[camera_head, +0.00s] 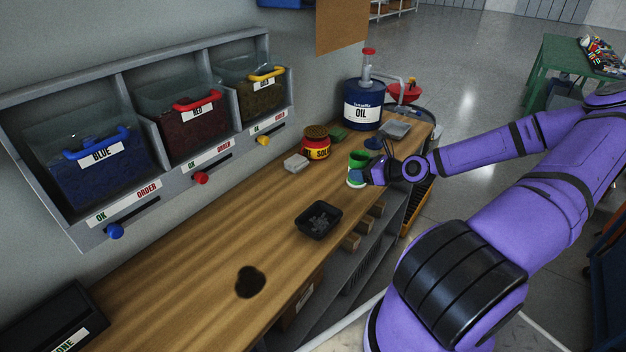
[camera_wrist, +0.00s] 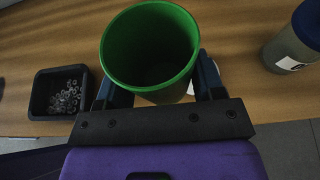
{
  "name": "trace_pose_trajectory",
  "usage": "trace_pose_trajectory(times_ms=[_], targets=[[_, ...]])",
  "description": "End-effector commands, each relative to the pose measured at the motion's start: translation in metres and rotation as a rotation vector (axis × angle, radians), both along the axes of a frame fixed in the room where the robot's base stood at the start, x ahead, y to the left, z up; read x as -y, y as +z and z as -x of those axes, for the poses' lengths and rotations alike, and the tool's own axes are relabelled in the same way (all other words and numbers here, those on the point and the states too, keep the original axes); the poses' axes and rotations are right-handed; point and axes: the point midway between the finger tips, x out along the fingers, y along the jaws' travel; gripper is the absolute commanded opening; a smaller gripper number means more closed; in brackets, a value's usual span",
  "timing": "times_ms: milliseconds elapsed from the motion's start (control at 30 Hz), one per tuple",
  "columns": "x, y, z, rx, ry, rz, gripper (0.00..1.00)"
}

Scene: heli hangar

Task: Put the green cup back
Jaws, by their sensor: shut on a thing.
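The green cup (camera_head: 357,165) is near the front edge of the wooden bench, toward its far end. It looks upright and has a white band near its base. My gripper (camera_head: 368,176) reaches it from the right and is shut on it. In the wrist view the green cup (camera_wrist: 151,48) is open toward the camera and looks empty inside. The two dark fingers of my gripper (camera_wrist: 152,88) lie on either side of it. I cannot tell whether the cup's base touches the bench.
A black tray of small metal parts (camera_head: 319,219) lies nearer on the bench (camera_head: 210,270). A red and yellow can (camera_head: 316,146), a grey block (camera_head: 295,163) and a blue oil drum (camera_head: 364,106) stand farther back. A dark stain (camera_head: 250,282) marks the bench. Labelled bins (camera_head: 95,155) hang on the wall.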

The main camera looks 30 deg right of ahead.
Motion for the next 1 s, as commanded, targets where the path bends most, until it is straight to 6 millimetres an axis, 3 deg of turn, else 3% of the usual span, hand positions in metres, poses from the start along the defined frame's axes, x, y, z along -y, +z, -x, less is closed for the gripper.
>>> trace_pose_trajectory(times_ms=[800,1000], targets=[[-0.083,-0.010,-0.085,0.002,0.004,0.005,0.34],[-0.096,-0.013,-0.099,0.001,0.001,0.003,0.34]])
